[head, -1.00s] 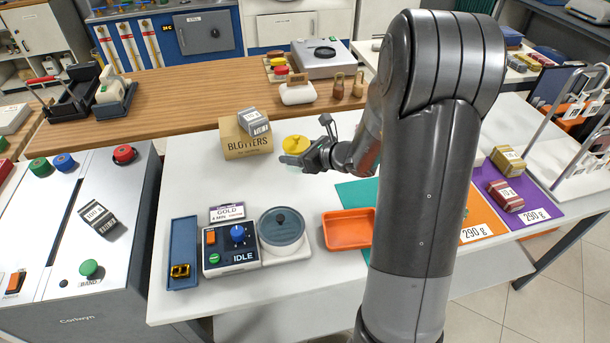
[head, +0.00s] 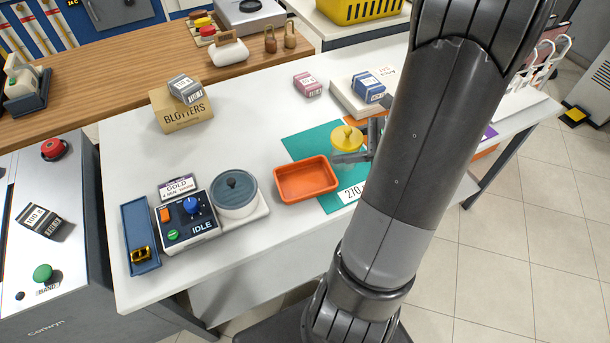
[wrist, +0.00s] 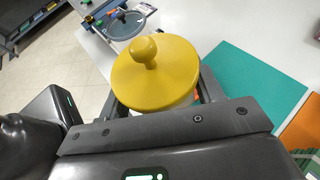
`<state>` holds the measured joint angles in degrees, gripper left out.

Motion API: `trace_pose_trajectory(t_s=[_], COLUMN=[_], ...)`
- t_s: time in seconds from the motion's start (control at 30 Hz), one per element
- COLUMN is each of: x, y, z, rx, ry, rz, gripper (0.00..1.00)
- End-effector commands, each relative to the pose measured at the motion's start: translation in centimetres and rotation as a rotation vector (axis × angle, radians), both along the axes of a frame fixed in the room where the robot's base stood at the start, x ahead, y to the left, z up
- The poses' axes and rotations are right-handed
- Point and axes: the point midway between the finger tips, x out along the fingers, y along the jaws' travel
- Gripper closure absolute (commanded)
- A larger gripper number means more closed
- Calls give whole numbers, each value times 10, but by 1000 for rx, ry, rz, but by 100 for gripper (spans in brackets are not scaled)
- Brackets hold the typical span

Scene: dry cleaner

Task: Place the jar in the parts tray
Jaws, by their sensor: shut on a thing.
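The jar (head: 347,139) has a yellow knobbed lid and a clear body. It is upright at the teal mat, just right of the orange tray; its height above the mat is hard to tell. My gripper (head: 366,154) is shut on the jar from the right, partly hidden by my arm. In the wrist view the lid (wrist: 155,75) sits between my fingers and hides most of the body. The orange tray (head: 305,197) is empty, partly over the mat's left edge. A narrow blue tray (head: 137,215) at the left holds a small gold piece.
A control box (head: 187,219) reading IDLE and a grey-lidded round pot (head: 236,193) stand left of the orange tray. A BLOTTERS carton (head: 182,111) carries a grey block. Pink and blue blocks (head: 368,87) are behind the mat. The table between carton and mat is clear.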

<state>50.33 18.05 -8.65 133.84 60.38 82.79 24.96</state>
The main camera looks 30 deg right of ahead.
Motion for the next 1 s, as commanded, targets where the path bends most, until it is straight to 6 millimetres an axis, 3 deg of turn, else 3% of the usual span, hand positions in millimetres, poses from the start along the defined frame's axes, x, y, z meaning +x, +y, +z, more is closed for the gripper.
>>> trace_pose_trajectory(t_s=[0.1,0.23,0.7,1.0], x=[-18,-21,45,56], y=[-5,-1,68,78], z=[2,-2,-59,-77], rx=[0,2,3,2], ry=[-1,-1,0,1], rz=[11,21,23,19], gripper=[100,100,100,100])
